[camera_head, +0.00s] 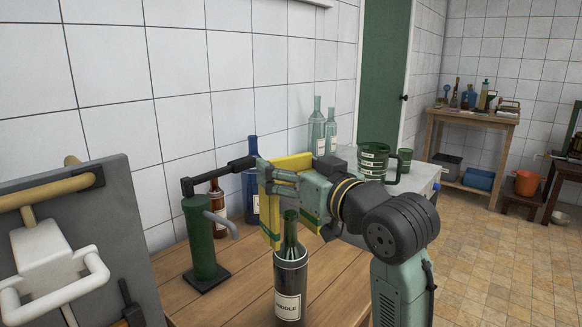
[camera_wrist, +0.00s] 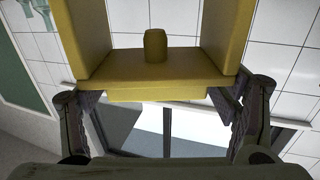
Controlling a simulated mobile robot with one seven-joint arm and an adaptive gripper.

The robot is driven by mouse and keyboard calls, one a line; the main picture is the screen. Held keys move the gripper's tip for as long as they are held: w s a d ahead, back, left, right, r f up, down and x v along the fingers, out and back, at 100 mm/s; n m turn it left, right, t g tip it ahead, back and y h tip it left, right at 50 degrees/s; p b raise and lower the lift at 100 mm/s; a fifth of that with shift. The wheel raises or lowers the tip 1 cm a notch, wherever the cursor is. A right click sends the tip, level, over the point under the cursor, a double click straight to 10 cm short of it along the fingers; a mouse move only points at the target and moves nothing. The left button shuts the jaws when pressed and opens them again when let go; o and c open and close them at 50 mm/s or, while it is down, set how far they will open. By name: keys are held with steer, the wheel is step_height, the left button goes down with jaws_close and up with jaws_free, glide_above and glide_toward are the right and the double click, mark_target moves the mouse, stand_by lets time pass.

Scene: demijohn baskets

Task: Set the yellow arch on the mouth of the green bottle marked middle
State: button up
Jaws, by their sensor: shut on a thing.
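The yellow arch (camera_head: 269,216) is in my gripper (camera_head: 268,178), with green bands near its lower part. In the wrist view the arch (camera_wrist: 160,88) spans between my two fingers, with two walls and a short peg between them. My gripper (camera_wrist: 160,97) is shut on it. The green bottle (camera_head: 290,272) stands upright on the wooden table, its label partly readable as "DDLE". Its neck shows in front of and just right of the arch's lower part in the head view. I cannot tell whether they touch. The bottle is not seen in the wrist view.
A green pump (camera_head: 203,240) with a dark handle stands left on the wooden table (camera_head: 237,285). A brown bottle (camera_head: 217,194) and a blue bottle (camera_head: 251,192) stand behind. Pale green bottles (camera_head: 317,127) and a green mug (camera_head: 374,161) are farther back. A grey panel (camera_head: 112,225) fills the left.

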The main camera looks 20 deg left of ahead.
step_height(320, 180, down, 8)
steer(key=b, duration=0.5)
steer(key=shift+r, duration=0.2)
stand_by(1.9)
steer(key=o, duration=1.5)
steer(key=v, duration=1.2)
